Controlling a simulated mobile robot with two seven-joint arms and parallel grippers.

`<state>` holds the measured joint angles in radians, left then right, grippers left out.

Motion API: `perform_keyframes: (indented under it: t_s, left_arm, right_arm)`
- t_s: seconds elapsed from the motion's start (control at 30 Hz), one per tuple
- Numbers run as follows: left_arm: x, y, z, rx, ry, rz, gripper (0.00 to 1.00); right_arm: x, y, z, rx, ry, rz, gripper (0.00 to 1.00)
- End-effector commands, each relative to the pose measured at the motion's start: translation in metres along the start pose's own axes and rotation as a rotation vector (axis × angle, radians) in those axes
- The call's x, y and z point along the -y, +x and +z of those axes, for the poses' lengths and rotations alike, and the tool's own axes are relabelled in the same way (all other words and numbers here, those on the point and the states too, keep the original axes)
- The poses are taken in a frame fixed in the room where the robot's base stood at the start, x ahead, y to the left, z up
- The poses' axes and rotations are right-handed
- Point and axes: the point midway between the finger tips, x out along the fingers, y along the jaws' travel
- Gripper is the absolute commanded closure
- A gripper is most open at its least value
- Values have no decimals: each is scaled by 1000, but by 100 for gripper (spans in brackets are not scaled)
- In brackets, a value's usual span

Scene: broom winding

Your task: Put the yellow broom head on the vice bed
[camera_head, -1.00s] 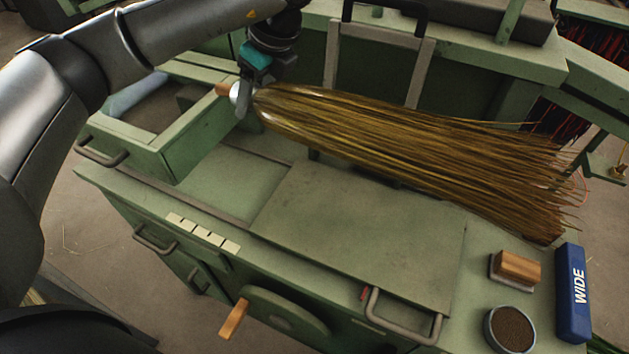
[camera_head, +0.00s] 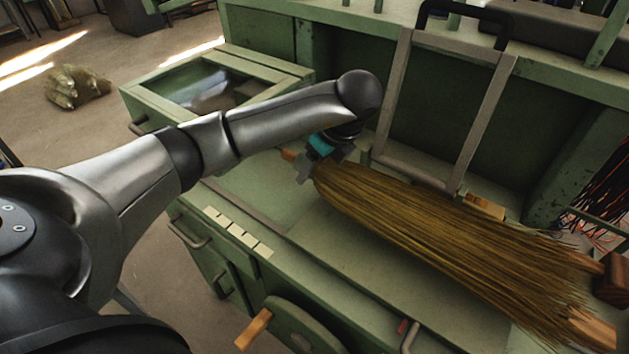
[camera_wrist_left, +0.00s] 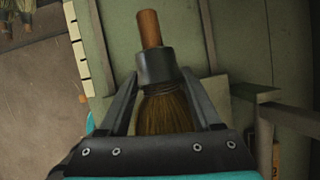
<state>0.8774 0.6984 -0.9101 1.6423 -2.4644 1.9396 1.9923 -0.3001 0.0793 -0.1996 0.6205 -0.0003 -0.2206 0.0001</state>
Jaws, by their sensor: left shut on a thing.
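The yellow broom head (camera_head: 420,235) is a long bundle of straw with a short wooden stub (camera_wrist_left: 149,30) and a dark metal collar (camera_wrist_left: 156,66) at its narrow end. My left gripper (camera_head: 312,165) is shut on this narrow end; in the left wrist view its fingers (camera_wrist_left: 163,103) stand on both sides of the neck. The bristles spread toward the lower right, over the green bench top (camera_head: 345,258). I cannot tell whether they touch it. No part is clearly marked as the vice bed; the broom covers much of the surface there. My right gripper is out of view.
A grey upright frame (camera_head: 391,95) stands behind the broom. Wooden blocks (camera_head: 592,328) show near the bristle tips, and another (camera_head: 485,207) behind the bundle. A wooden crank handle (camera_head: 254,328) sticks out in front.

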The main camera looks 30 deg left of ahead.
Motion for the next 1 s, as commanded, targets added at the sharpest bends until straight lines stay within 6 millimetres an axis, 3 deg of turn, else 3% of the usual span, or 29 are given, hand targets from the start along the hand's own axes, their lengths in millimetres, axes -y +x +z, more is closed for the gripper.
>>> perform_keyframes:
  t_s: [0.2,0.43,0.47,0.7,1.0]
  left_arm:
    - [-1,30,-14,-1,2,3,100]
    - [0,33,-15,0,0,-1,100]
    - [-1,34,-15,1,1,1,32]
    - [-1,34,-15,1,1,1,6]
    - [0,31,-15,1,1,1,5]
  right_arm:
    - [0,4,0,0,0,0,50]
    - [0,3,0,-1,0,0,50]
    - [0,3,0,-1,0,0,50]
    - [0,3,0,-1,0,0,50]
    - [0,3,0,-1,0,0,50]
